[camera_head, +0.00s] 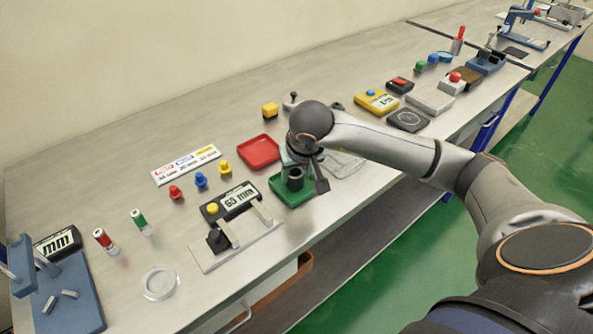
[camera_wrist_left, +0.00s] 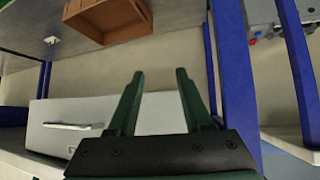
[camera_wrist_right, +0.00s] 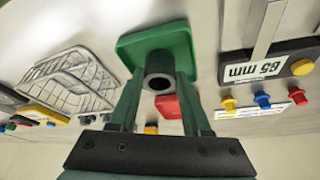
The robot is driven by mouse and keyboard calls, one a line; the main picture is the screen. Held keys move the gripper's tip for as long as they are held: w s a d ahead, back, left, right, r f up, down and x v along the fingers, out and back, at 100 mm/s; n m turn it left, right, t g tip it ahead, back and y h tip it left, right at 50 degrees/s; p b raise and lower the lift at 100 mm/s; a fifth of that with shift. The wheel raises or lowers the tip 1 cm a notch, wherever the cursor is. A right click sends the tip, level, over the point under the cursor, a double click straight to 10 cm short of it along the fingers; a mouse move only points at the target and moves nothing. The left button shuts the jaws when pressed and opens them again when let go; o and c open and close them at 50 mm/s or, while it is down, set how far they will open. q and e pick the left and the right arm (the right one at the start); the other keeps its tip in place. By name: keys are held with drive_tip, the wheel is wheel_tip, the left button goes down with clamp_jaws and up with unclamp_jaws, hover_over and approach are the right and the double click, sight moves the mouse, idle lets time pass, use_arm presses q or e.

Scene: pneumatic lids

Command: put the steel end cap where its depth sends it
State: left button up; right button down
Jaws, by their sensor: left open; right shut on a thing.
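The steel end cap (camera_wrist_right: 159,80) is a dark grey hollow cylinder, its round opening facing the camera in the right wrist view. My right gripper (camera_wrist_right: 160,92) is shut on it, with a finger on each side. In the head view the cap (camera_head: 294,183) is over the green tray (camera_head: 276,186); I cannot tell whether it touches the tray. The depth gauge (camera_head: 237,200) left of the tray reads 65 mm, and its stand is empty. The red tray (camera_head: 258,152) lies behind. My left gripper (camera_wrist_left: 160,75) is open and empty below bench height, out of the head view.
A label card (camera_head: 186,164) and red, blue and yellow knobs (camera_head: 200,180) stand left of the trays. A wire basket (camera_wrist_right: 75,82) is beside the green tray. A clear ring (camera_head: 160,283) lies near the front edge. Scale and blocks crowd the right; the bench's back left is clear.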

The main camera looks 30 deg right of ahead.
drive_tip(key=shift+f, duration=0.15)
drive_tip(key=shift+c, duration=1.8)
unclamp_jaws()
drive_tip(key=shift+r, duration=0.35)
drive_tip(key=v, duration=1.1)
drive_tip(key=shift+s+r+b, duration=0.2)
drive_tip(key=shift+r+b, duration=0.15)
drive_tip(key=shift+b, duration=0.05)
drive_tip(key=shift+a, duration=0.1)
